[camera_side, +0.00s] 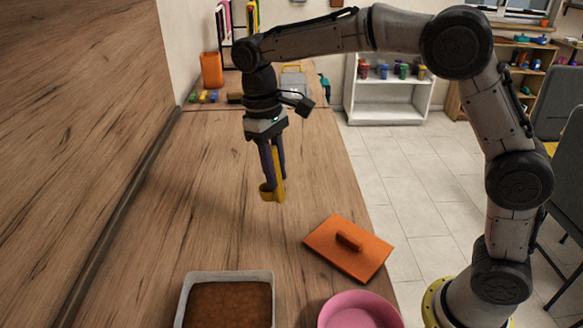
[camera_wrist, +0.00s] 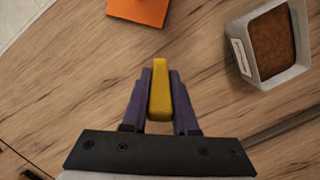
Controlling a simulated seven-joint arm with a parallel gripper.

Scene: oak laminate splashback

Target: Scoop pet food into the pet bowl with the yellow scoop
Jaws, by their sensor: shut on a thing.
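My gripper (camera_side: 272,152) is shut on the yellow scoop (camera_side: 268,190), which hangs below the fingers above the wooden counter. In the wrist view the yellow scoop (camera_wrist: 159,88) shows between the two dark fingers of my gripper (camera_wrist: 159,98); its bowl end is hidden there. The pet food (camera_side: 228,304) is brown and fills a light grey bin (camera_side: 184,298) at the front of the counter. The bin (camera_wrist: 250,72) is at the upper right in the wrist view. The pink pet bowl (camera_side: 358,297) is right of the bin, cut off by the bottom edge.
An orange lid with a handle (camera_side: 335,256) lies flat on the counter (camera_side: 180,220) between the scoop and the pet bowl. An orange container (camera_side: 211,70) and small items stand at the far end. The wooden wall (camera_side: 75,110) rises on the left. The counter's middle is clear.

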